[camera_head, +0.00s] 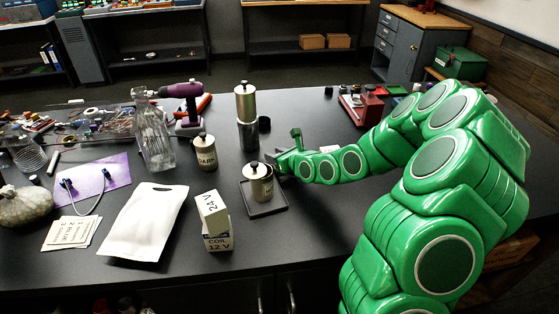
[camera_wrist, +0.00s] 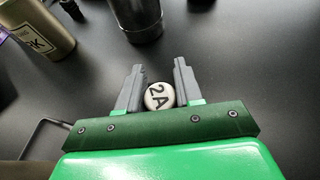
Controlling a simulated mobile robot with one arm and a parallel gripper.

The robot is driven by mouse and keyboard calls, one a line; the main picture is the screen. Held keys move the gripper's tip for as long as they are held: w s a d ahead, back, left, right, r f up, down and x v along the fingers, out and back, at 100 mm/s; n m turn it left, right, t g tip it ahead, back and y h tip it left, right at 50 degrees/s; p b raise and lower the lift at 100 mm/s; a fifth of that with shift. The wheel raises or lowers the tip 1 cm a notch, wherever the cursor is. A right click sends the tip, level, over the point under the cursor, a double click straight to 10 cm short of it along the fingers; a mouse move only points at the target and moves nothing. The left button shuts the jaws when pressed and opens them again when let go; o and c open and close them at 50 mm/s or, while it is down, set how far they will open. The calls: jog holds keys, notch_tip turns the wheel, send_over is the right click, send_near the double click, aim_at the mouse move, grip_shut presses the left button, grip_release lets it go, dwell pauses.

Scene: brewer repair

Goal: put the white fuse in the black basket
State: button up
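The white fuse (camera_wrist: 160,97), a small white cylinder marked 2A, shows end-on in the wrist view. It sits between the two grey fingers of my gripper (camera_wrist: 159,84), which appear to touch it on both sides. In the head view my gripper (camera_head: 281,161) is over the table beside a silver canister, and the fuse cannot be made out there. I cannot pick out a black basket in either view.
A silver canister (camera_head: 258,182) stands on a dark square tray (camera_head: 272,210) next to my gripper. A tall metal grinder (camera_head: 245,105), a DARK canister (camera_head: 203,153), white 24 V and 12 V boxes (camera_head: 214,222) and a glass bottle (camera_head: 153,135) stand nearby. The front right table is clear.

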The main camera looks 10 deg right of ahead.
grip_shut()
jog(key=shift+r, duration=0.15)
notch_tip(320, 180, up, 10)
dwell(0.5)
